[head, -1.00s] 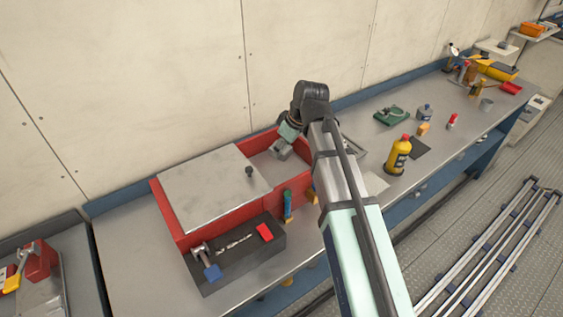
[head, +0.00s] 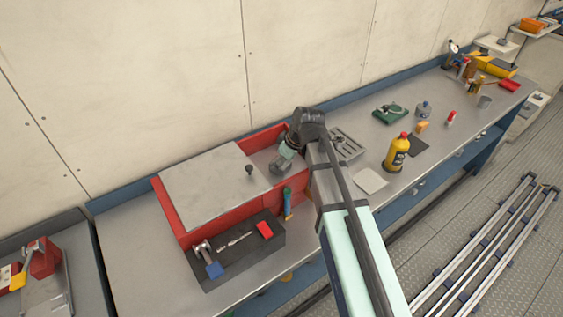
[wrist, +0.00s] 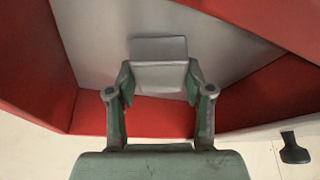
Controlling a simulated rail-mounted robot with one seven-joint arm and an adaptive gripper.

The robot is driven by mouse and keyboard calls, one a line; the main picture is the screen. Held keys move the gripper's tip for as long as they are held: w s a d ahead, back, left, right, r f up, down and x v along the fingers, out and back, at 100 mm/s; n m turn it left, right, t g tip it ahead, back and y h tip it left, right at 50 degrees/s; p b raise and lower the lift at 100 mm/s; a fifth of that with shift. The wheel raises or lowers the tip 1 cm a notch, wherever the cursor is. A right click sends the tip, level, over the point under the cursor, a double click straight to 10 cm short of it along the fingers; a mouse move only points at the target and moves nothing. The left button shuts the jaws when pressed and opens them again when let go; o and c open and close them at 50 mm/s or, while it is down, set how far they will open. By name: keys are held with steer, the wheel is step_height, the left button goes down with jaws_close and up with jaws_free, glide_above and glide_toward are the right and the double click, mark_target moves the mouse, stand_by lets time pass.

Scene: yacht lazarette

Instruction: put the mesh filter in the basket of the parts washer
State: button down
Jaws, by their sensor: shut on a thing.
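The red parts washer (head: 177,215) stands on the bench with its grey lid (head: 212,185) over the left part and its right part open. My gripper (head: 279,168) points down into that opening; in the wrist view my gripper (wrist: 158,88) is shut on a small grey, block-like piece, which I take to be the mesh filter (wrist: 158,50). No mesh texture is clear on it. Red walls and a grey surface lie around and below it. I cannot make out the basket as a separate part, nor whether the filter touches anything.
A dark tray (head: 225,272) with small tools sits in front of the washer. The lid's black knob (head: 249,169) stands up near the opening. To the right are a grey slotted tray (head: 347,146), a white pad (head: 370,180) and a yellow bottle (head: 396,153).

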steer(key=shift+f, duration=0.15)
steer(key=shift+c, duration=2.2)
jaws_free()
steer(key=b+v, duration=0.2)
steer(key=v, duration=1)
steer(key=shift+r, duration=0.25)
